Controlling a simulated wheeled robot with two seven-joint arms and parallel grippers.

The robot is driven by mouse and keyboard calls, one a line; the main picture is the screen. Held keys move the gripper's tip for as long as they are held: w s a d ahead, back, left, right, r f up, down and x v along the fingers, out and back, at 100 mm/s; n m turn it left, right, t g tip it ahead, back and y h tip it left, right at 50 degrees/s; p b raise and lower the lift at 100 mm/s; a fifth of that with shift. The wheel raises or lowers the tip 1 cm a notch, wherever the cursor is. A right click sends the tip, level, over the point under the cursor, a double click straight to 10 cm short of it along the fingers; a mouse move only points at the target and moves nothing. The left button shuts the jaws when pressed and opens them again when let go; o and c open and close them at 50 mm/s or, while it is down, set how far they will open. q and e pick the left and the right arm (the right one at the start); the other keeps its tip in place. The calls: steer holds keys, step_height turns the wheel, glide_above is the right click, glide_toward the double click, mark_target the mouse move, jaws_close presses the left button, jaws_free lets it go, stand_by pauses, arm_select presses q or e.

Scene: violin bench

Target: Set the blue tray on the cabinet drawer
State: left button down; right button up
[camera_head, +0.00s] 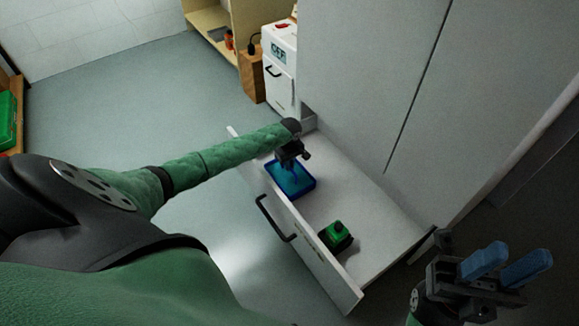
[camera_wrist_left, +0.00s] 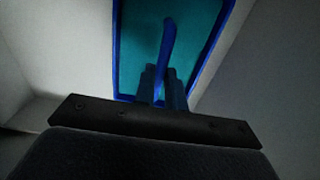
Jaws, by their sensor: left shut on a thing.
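The blue tray (camera_head: 292,181) is inside the open cabinet drawer (camera_head: 367,211), at the drawer's far left end. My left gripper (camera_head: 291,161) is over the tray and shut on its blue handle (camera_wrist_left: 168,45). The left wrist view shows the tray's teal floor (camera_wrist_left: 140,45) and blue rim below the fingers. I cannot tell whether the tray's underside touches the drawer floor. My right gripper (camera_head: 505,268) is at the lower right, outside the drawer, with its two blue fingers apart and nothing between them.
A green and black object (camera_head: 336,236) sits in the drawer nearer to me. The drawer front has a black handle (camera_head: 275,218). A tall grey cabinet (camera_head: 370,70) rises behind. A small white unit (camera_head: 281,70) and a wooden block (camera_head: 251,72) stand at the back. Floor at left is clear.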

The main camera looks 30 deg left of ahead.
arm_select(q)
steer(key=shift+f, duration=0.25)
steer(key=c, duration=1.9)
jaws_free()
steer(key=o, duration=0.4)
steer(key=shift+o, duration=0.2)
